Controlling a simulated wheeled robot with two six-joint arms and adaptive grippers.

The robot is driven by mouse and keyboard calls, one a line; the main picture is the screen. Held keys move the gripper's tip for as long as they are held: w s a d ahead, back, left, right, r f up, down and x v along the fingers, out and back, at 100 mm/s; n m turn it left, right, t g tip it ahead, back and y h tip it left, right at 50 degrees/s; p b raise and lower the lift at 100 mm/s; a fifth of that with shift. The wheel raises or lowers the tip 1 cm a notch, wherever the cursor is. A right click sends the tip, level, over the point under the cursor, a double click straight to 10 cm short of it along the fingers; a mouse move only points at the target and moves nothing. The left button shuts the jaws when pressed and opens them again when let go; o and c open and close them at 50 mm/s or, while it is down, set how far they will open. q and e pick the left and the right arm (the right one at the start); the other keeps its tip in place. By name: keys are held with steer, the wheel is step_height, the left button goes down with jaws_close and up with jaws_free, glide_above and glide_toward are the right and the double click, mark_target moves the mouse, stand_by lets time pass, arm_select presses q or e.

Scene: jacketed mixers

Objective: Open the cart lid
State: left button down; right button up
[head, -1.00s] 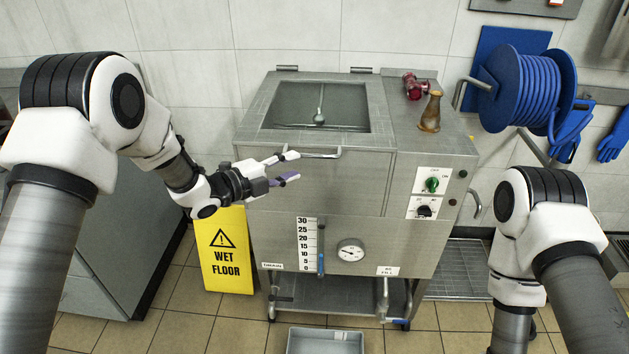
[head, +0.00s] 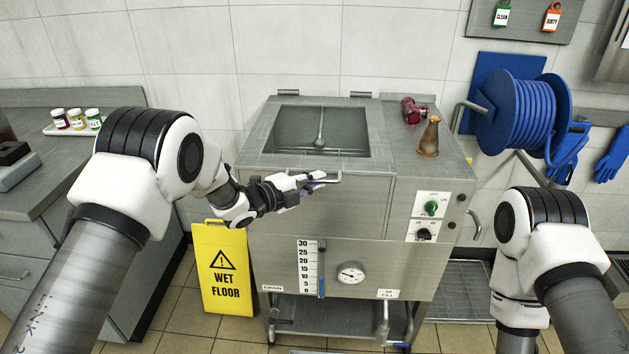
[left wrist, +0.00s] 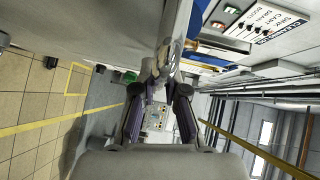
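The steel cart (head: 345,225) stands against the wall ahead. Its lid (head: 262,140) lies flat and closed on top, with a window through which a stirring rod shows. A bar handle (head: 337,178) runs along the lid's front edge. My left gripper (head: 318,181) is at this handle, its fingers overlapping it in the head view and hiding part of it. In the left wrist view my left gripper (left wrist: 159,92) has its fingers apart, with the metal bar close to the tips. Whether they touch it I cannot tell. My right gripper is out of view.
A brown bottle-like figure (head: 429,137) and a red object (head: 412,111) stand on the cart's right top. A yellow wet floor sign (head: 224,270) stands left of the cart. A blue hose reel (head: 525,105) hangs at right. A counter (head: 50,185) with jars is at left.

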arm_select(q)
steer(key=shift+r, duration=0.1)
steer(key=w+r+p, duration=0.3)
steer(key=r+p, duration=0.4)
steer(key=r, duration=0.3)
steer(key=w+r+p, duration=0.3)
steer(key=r+p, duration=0.3)
steer(key=r, duration=0.4)
steer(key=w+r+g+p, duration=0.1)
steer(key=w+r+p, duration=0.2)
steer(key=r+p, duration=0.4)
steer(key=shift+w+r+n+y+p, duration=0.3)
steer(key=shift+w+r+n+p, duration=0.1)
steer(key=shift+r, duration=1.15)
steer(key=c, duration=1.2)
jaws_free()
steer(key=shift+s, duration=0.1)
